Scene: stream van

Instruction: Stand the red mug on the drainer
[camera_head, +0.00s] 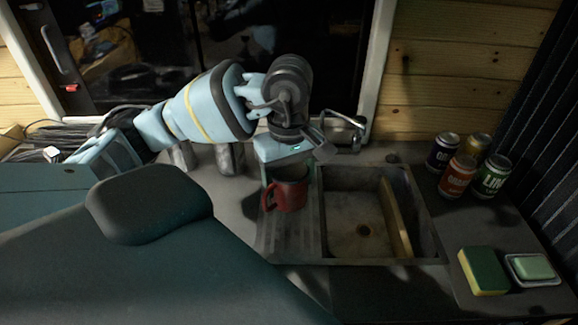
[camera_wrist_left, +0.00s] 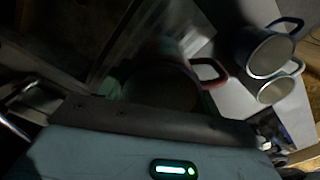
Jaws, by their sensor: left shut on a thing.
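The red mug (camera_head: 290,196) is upright under my left gripper (camera_head: 288,171), which is shut on it near the rim. Its handle points to the left in the head view. In the left wrist view the mug (camera_wrist_left: 209,75) is dark, with its red handle showing. The drainer (camera_head: 288,243) is the ridged metal strip left of the sink basin. The mug is over the back part of the drainer; I cannot tell whether its base touches the ridges. My right gripper is not in view.
The sink basin (camera_head: 350,238) holds a yellowish board (camera_head: 395,215) on its right side. Several cans (camera_head: 458,175), a sponge (camera_head: 484,271) and a soap dish (camera_head: 548,282) are on the right. A tap (camera_head: 345,128) stands behind. Two mugs (camera_wrist_left: 262,52) (camera_wrist_left: 278,90) show in the left wrist view.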

